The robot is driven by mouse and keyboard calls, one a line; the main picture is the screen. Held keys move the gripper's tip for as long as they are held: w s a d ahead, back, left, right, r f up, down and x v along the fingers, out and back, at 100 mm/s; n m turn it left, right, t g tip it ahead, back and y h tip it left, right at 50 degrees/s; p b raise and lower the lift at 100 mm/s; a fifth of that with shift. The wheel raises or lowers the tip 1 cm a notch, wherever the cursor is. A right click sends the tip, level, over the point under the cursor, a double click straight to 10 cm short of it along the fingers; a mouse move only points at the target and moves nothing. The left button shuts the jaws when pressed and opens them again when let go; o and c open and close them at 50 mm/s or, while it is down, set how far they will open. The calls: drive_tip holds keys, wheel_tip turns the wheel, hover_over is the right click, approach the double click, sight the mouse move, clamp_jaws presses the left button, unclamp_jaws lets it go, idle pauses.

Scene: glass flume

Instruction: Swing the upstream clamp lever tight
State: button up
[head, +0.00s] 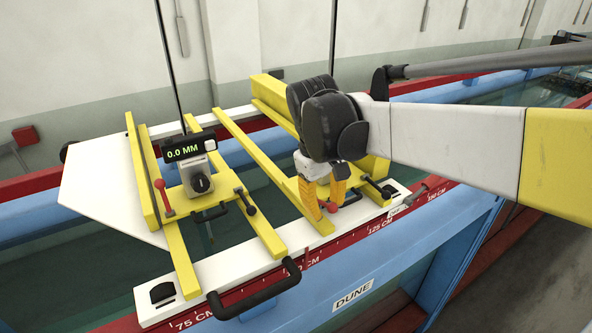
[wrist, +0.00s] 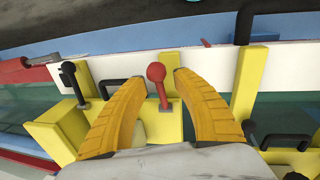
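A red-knobbed lever (wrist: 157,76) stands on the yellow carriage between my fingers in the wrist view. Its red knob also shows below my fingertips in the head view (head: 328,207). My gripper (head: 326,200) points down over the near end of the right yellow carriage. Its two orange fingers are apart, one on each side of the lever in the wrist view (wrist: 158,80), with a gap on both sides and nothing gripped. A second red-knobbed lever (head: 161,186) stands on the left carriage beside the display. No label shows which lever is the upstream one.
A black-knobbed lever (wrist: 71,77) and a black handle (wrist: 121,84) stand left of my fingers in the wrist view. A display (head: 188,150) reads 0.0 MM. Blue and red flume rails run alongside.

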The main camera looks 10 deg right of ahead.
clamp_jaws()
drive_tip(key=shift+w+a+r+g+h+b, duration=0.1)
drive_tip(key=shift+w+r+g+h+b, duration=0.25)
drive_tip(key=shift+g+b, duration=0.4)
drive_tip(key=shift+r+g+h, duration=0.25)
drive_tip(key=shift+g, duration=0.4)
